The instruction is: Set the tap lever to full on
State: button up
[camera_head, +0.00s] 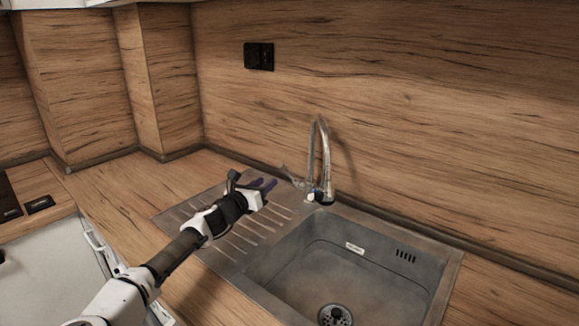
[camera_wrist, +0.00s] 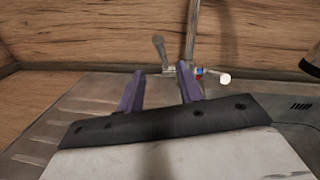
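The chrome tap (camera_head: 325,155) stands at the back edge of the steel sink, its tall spout curving over. Its lever (camera_head: 291,177) sticks out to the left of the tap base and slants upward. In the wrist view the lever (camera_wrist: 159,46) rises left of the spout (camera_wrist: 192,35), with its wide end up. My gripper (camera_head: 270,185) is over the drainboard, left of the lever. In the wrist view its purple fingers (camera_wrist: 161,73) are apart with nothing held between them. The lever shows beyond the fingertips; contact is not visible.
The sink basin (camera_head: 290,262) lies in front and to the right of the tap. The ribbed drainboard (camera_head: 187,212) is under my gripper. The wood splashback (camera_head: 420,110) stands close behind the tap. A black socket (camera_head: 258,56) is on the wall above.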

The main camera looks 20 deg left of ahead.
aim_at(284, 169)
jog(key=p+x, duration=0.3)
jog(key=x, duration=0.8)
jog(key=shift+d, duration=0.1)
grip_shut()
